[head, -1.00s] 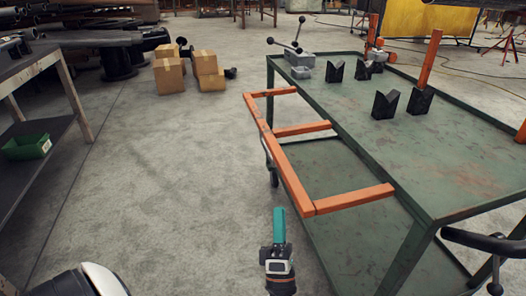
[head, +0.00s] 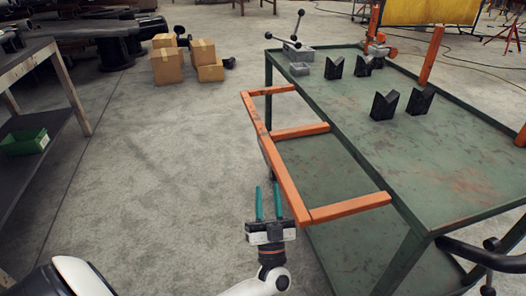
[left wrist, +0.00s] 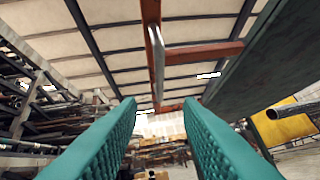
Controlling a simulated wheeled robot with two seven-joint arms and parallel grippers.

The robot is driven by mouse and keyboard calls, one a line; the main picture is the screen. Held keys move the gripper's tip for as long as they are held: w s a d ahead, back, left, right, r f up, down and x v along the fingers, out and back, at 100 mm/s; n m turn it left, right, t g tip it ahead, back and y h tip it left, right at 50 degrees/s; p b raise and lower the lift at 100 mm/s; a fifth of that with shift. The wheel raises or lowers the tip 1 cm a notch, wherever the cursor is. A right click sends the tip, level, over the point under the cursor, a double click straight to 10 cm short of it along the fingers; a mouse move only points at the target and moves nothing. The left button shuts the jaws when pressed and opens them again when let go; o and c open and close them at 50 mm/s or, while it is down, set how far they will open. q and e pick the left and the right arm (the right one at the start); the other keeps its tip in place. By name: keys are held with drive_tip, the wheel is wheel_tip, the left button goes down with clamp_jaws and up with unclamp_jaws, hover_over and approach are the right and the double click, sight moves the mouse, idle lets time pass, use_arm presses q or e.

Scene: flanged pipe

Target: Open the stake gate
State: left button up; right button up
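The stake gate is an orange frame (head: 348,205) that sticks out from the left side of the green table (head: 455,160), with a long outer rail and crossbars. My left gripper (head: 268,187) has two teal fingers, apart with nothing between them. It is just left of the outer rail near the front corner. In the left wrist view the open fingers (left wrist: 160,102) point toward the orange frame (left wrist: 205,53), with a grey metal handle (left wrist: 157,55) along its rail ahead of them. My right gripper is not in view.
Black V-blocks (head: 384,105) and a grey clamp with a ball-ended lever (head: 299,56) stand on the table. Orange posts (head: 431,55) rise at its far right edge. Cardboard boxes (head: 167,66) sit on the floor at the back. A dark shelf (head: 40,120) stands left. The floor between is clear.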

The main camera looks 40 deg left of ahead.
sight(264, 153)
use_arm(q)
drive_tip(key=b+x, duration=0.1)
drive_tip(key=x, duration=0.9)
drive_tip(key=shift+w+a+r, duration=0.15)
drive_tip(key=shift+a+r, duration=0.05)
drive_tip(key=shift+r, duration=0.05)
drive_tip(key=shift+c, duration=0.5)
clamp_jaws()
